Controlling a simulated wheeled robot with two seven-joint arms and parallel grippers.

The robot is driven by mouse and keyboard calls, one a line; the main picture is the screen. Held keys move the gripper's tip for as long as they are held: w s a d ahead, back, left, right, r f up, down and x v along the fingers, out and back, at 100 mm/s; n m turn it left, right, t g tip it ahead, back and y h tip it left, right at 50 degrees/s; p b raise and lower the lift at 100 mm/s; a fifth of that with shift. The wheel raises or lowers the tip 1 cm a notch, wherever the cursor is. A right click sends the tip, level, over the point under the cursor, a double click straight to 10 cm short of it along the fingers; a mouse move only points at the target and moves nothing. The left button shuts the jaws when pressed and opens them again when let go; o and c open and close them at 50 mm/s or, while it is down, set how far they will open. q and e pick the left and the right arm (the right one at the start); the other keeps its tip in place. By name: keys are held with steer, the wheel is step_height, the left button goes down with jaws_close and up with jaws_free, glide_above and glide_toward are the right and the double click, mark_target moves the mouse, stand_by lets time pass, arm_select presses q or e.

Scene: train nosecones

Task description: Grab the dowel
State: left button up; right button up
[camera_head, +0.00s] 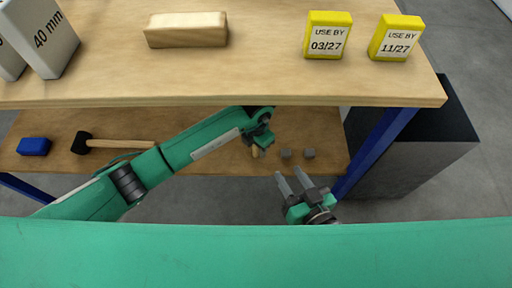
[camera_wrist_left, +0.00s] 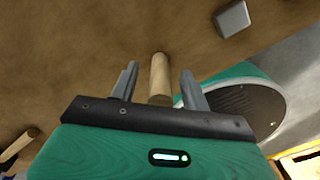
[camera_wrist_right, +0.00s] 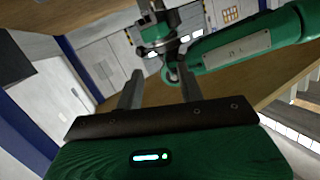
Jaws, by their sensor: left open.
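The dowel (camera_head: 255,152) is a short, light wooden rod on the lower shelf. In the left wrist view the dowel (camera_wrist_left: 160,80) stands between the two spread fingers of my left gripper (camera_wrist_left: 159,70), with space on both sides. In the head view my left gripper (camera_head: 263,143) is right at the dowel and partly covers it. My right gripper (camera_head: 289,172) is open and empty, in front of the lower shelf, to the right of and below the dowel. Its fingers (camera_wrist_right: 160,82) are apart in the right wrist view.
Two small grey blocks (camera_head: 286,154) (camera_head: 309,153) are right of the dowel. A black-headed mallet (camera_head: 118,144) and blue block (camera_head: 34,146) lie on the lower shelf (camera_head: 215,162) at left. The upper shelf (camera_head: 270,85) overhangs it; a blue post (camera_head: 372,150) stands right.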

arm_select(q)
jaws_close()
steer(key=shift+r, duration=0.1)
